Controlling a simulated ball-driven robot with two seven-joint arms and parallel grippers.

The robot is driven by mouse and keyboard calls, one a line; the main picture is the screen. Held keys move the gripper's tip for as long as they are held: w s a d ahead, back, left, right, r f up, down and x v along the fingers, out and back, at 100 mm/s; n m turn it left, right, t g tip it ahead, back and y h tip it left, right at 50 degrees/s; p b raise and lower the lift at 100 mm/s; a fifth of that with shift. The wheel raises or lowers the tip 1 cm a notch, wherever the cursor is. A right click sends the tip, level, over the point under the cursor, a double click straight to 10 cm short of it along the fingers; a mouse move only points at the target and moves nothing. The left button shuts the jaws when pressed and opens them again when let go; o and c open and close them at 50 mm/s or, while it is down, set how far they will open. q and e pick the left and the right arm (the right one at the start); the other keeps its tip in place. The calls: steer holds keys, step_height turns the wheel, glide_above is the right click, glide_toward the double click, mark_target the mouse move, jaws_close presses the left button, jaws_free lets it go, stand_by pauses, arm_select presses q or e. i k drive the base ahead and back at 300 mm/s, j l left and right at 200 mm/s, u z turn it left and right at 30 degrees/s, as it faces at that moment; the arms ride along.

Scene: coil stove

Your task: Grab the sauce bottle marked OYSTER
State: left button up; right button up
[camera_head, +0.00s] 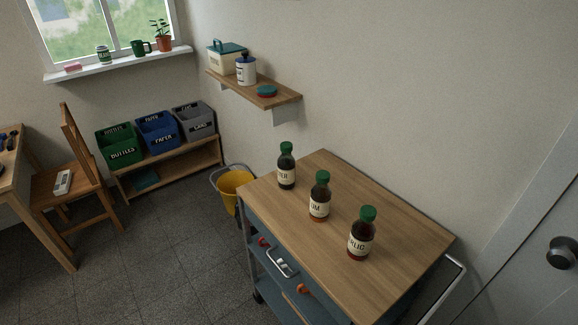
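Three dark sauce bottles with green caps and pale labels stand upright in a diagonal row on the wooden top of a cart (395,245). The farthest bottle (286,171) has a label turned partly away; its visible letters look like "ER", which fits the end of OYSTER. The middle bottle (320,203) shows letters like "UM" or "IM". The nearest bottle (361,240) shows letters like "RLIC". The bottles stand apart from each other. Neither of my grippers is in view.
A wall shelf (285,94) with containers hangs behind the cart. A yellow bucket (235,185) stands on the floor at the cart's left. Crates on a low rack (170,156) and a chair (75,177) are farther left. The cart top's right part is clear.

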mark_target(287, 163)
steer(key=i+j, duration=0.2)
steer(key=i+j+z, duration=0.3)
steer(key=j+z, duration=0.35)
steer(key=i+j+z, duration=0.15)
steer(key=j+z, duration=0.15)
